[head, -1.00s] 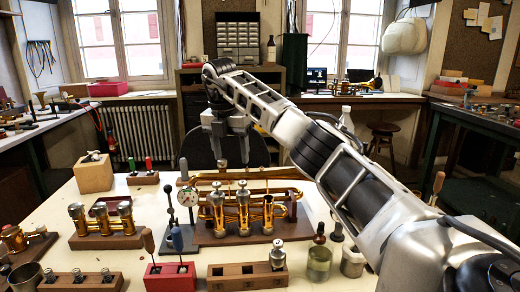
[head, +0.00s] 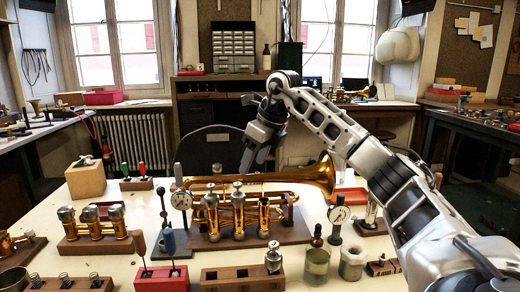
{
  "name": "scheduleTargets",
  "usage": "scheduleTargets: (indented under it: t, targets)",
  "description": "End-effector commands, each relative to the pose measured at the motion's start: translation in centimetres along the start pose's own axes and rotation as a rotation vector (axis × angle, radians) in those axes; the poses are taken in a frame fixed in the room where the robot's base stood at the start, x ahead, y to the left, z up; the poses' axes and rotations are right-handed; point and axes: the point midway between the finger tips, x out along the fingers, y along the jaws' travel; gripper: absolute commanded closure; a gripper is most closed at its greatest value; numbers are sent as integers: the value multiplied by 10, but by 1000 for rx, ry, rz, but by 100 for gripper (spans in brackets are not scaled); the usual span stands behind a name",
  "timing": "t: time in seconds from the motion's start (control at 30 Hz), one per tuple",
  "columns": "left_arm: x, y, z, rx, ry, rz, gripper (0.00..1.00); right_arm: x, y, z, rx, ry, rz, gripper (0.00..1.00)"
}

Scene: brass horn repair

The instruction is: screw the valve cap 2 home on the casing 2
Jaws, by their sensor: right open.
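The brass horn (head: 300,177) lies across a wooden stand, its bell to the right. Its upright valve casings stand in a row at the middle of the table. The middle one, which I take for casing 2 (head: 238,219), has a silver top piece (head: 238,188) on it; I cannot tell how far it is screwed down. My right gripper (head: 251,171) is open and tilted, above and behind the casings, apart from them, with nothing visible between its fingers. My left gripper is not in view.
Dial gauges (head: 181,199) (head: 339,214) flank the horn. A red block with screwdrivers (head: 162,279) and jars (head: 317,260) stand nearby. Another valve set (head: 90,228) is at left.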

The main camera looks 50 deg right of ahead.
Motion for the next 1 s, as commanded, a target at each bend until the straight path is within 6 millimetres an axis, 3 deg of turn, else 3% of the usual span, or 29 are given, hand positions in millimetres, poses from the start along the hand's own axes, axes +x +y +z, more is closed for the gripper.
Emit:
scheduleTargets:
  t: [0.03, 0.3, 0.5, 0.7, 1.0]
  targets:
    - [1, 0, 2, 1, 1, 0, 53, 14, 0, -2, 0, 4, 1, 41]
    - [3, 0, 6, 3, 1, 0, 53, 67, 0, -2, 1, 4, 1, 41]
    - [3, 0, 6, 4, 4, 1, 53, 97, 0, -1, 2, 3, 0, 41]
    - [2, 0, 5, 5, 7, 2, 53, 112, 0, 0, 1, 2, 0, 41]
    - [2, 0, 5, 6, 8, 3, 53, 114, 0, 0, 1, 1, -1, 41]
